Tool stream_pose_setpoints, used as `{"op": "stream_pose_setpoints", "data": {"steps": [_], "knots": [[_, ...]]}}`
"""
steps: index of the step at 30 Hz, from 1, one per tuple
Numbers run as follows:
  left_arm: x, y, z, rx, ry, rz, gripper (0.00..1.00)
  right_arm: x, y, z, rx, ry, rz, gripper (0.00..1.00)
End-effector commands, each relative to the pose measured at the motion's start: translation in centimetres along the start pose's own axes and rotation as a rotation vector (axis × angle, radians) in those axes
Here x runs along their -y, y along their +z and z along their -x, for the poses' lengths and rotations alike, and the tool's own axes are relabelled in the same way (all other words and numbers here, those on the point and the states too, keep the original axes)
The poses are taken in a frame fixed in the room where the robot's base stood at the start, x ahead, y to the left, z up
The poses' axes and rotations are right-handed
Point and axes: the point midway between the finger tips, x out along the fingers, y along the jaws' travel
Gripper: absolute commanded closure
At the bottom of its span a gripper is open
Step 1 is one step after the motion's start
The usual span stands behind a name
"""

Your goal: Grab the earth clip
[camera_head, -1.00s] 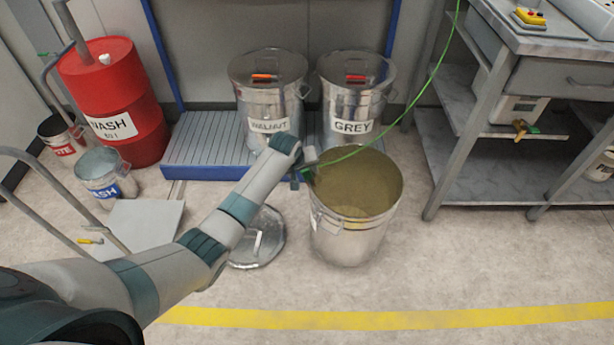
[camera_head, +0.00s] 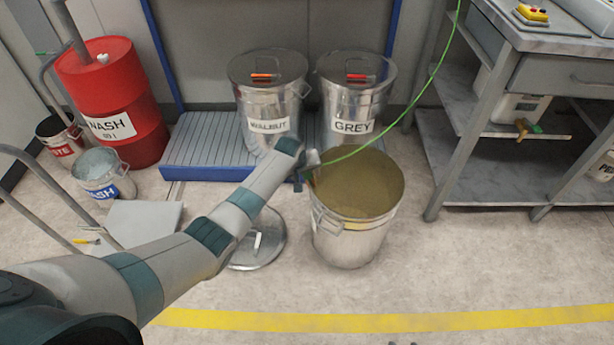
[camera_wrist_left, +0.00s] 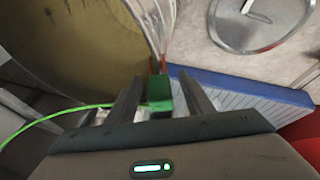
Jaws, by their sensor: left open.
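The earth clip (camera_wrist_left: 160,90) is a green block with reddish-brown jaws, at the rim of the open bucket of tan liquid (camera_head: 350,240). A green cable (camera_head: 428,85) runs to the clip; it also shows in the left wrist view (camera_wrist_left: 45,120). My left gripper (camera_head: 311,170) is at the bucket's left rim. In the left wrist view the left gripper (camera_wrist_left: 162,95) is open, with one finger on each side of the clip. I cannot tell whether a finger touches it. In the head view my wrist mostly hides the clip.
A round metal lid (camera_head: 262,245) lies on the floor left of the bucket. Lidded WALNUT (camera_head: 268,110) and GREY (camera_head: 354,110) drums stand behind on a blue-edged platform (camera_head: 200,155). A red drum (camera_head: 115,90) stands left, a steel workbench (camera_head: 480,180) right. Front floor is clear.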

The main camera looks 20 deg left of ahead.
Motion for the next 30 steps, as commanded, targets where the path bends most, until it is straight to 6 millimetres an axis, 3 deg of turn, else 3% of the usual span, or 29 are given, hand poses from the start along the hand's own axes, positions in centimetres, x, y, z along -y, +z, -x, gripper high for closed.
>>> {"op": "stream_pose_setpoints", "data": {"steps": [11, 17, 30], "knots": [[-0.01, -0.04, 0.07, 0.0, 0.0, 0.0, 0.53, 0.02, 0.02, 0.03, 0.002, 0.0, 0.0, 0.69], [0.0, -0.04, 0.07, 0.0, 0.0, 0.0, 0.99, 0.02, 0.02, 0.03, 0.002, 0.0, 0.0, 0.69], [-0.02, -0.24, 0.38, -0.001, 0.0, 0.0, 1.0, -0.35, 0.04, 0.15, 0.016, 0.009, 0.001, 0.69]]}}
